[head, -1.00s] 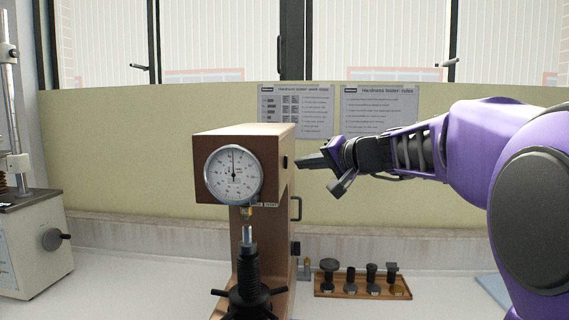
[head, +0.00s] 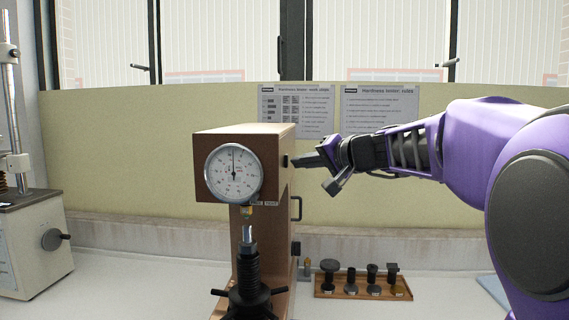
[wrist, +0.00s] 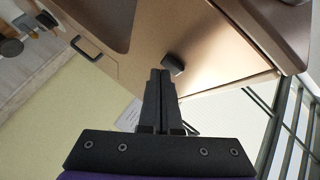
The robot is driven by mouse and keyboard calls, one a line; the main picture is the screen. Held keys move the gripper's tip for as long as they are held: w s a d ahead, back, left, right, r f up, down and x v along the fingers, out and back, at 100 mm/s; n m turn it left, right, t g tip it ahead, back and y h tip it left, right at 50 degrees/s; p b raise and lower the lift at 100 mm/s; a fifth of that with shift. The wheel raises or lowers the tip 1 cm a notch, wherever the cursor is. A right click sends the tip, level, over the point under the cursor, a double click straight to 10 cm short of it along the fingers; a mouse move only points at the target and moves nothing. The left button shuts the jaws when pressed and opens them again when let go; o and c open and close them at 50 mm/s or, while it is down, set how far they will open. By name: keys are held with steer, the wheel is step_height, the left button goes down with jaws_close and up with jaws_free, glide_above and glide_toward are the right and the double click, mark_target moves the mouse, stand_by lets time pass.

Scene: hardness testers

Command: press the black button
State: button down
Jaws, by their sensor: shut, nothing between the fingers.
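The brown hardness tester (head: 225,136) stands on the bench with a round dial on its front. A small black button (head: 285,161) sits on the upper part of its right side, and it also shows in the wrist view (wrist: 173,63). My gripper (head: 294,161) is shut and empty, with its fingertips pointing left at the button. In the wrist view the closed fingertips (wrist: 159,73) are right beside the button, slightly left of it. I cannot tell whether they touch it.
A handle (head: 296,208) and a black switch (head: 296,248) are lower on the same side. A wooden tray (head: 362,292) with several dark anvils lies to the right. Another tester (head: 32,240) stands at the far left. The air right of the tester is clear apart from my arm.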

steer(key=shift+a, duration=0.35)
stand_by(0.4)
steer(key=shift+d, duration=0.1)
steer(key=shift+s+d+b, duration=0.1)
steer(key=shift+d+b, duration=0.45)
steer(key=shift+d, duration=0.1)
steer(key=s+d+b, duration=0.1)
steer(key=d+b, duration=0.1)
steer(key=d, duration=0.4)
stand_by(0.4)
